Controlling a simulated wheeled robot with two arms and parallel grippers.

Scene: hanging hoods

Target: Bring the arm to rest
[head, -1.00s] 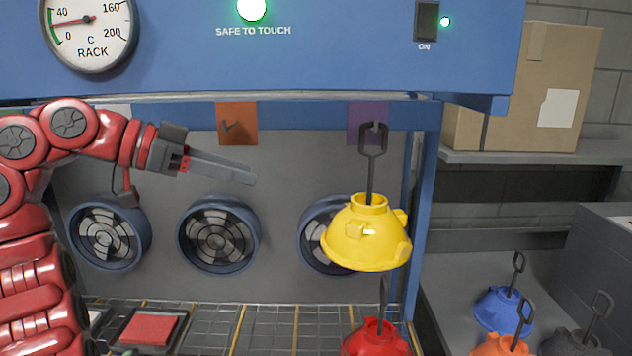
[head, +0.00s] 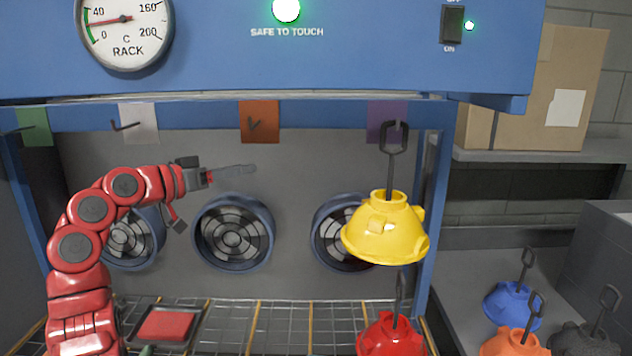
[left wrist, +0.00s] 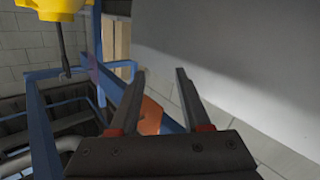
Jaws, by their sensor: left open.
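My left gripper (head: 250,169) is held out level in front of the rack's grey back wall, pointing right. It is empty and clear of the hanging yellow hood (head: 385,235). In the left wrist view its two fingers (left wrist: 160,74) stand apart with nothing between them. My left arm (head: 95,210) rises bent at the left of the head view. The yellow hood hangs by its dark loop handle at the purple plate (head: 377,112); part of it also shows at the top of the left wrist view (left wrist: 52,8). My right gripper is not seen.
A red hood (head: 390,338) is below the yellow one. Orange (head: 260,121), white (head: 139,124) and green (head: 35,127) plates line the rail. A red pad in a tray (head: 166,325) lies on the wire shelf. Blue (head: 510,303) and orange hoods (head: 512,342) stand at right.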

